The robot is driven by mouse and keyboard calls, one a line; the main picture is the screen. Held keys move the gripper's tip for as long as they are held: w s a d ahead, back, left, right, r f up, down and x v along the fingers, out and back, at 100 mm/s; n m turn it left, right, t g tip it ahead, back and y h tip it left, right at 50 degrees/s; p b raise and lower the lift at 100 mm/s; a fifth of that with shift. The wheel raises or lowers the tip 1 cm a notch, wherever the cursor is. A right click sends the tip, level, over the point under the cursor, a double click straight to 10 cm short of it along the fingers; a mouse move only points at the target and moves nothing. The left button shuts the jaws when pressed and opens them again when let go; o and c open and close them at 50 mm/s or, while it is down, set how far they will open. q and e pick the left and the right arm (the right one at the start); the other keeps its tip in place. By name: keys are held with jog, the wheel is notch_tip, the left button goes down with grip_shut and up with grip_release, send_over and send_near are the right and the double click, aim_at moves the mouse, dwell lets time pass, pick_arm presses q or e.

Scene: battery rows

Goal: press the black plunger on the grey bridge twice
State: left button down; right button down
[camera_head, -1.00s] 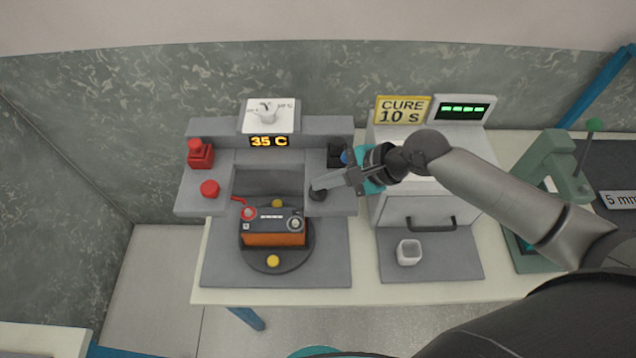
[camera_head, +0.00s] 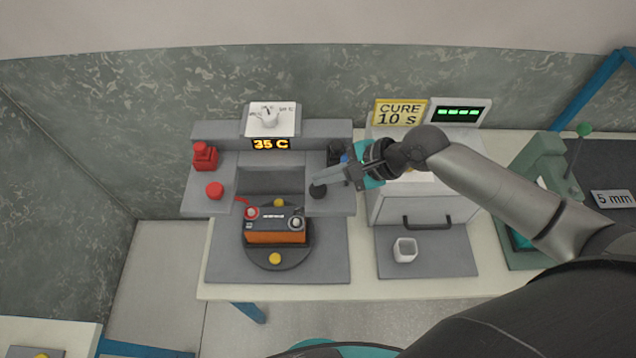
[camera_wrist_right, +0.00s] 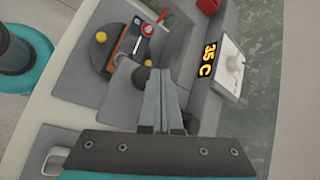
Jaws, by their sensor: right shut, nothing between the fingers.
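The grey bridge (camera_head: 222,165) stands on the table around a dark turntable (camera_head: 270,262) that carries an orange and black battery (camera_head: 274,226). The black plunger (camera_head: 317,191) is a round knob on the bridge's right arm. It also shows in the right wrist view (camera_wrist_right: 141,75), partly behind the fingers. My right gripper (camera_head: 318,182) is shut and empty, with its fingertips right at the plunger's top. I cannot tell whether they touch it. The fingers (camera_wrist_right: 158,72) show closed together in the right wrist view. My left gripper is not in view.
A red button (camera_head: 214,190) and a red block-shaped switch (camera_head: 205,156) sit on the bridge's left. A dial (camera_head: 270,119) and a 35 C display (camera_head: 271,144) are behind. The cure oven (camera_head: 422,205) and a white cup (camera_head: 405,250) stand to the right.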

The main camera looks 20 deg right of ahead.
aim_at(324, 188)
jog(key=shift+r+p, duration=0.95)
jog(key=shift+r, duration=1.55)
dwell(0.8)
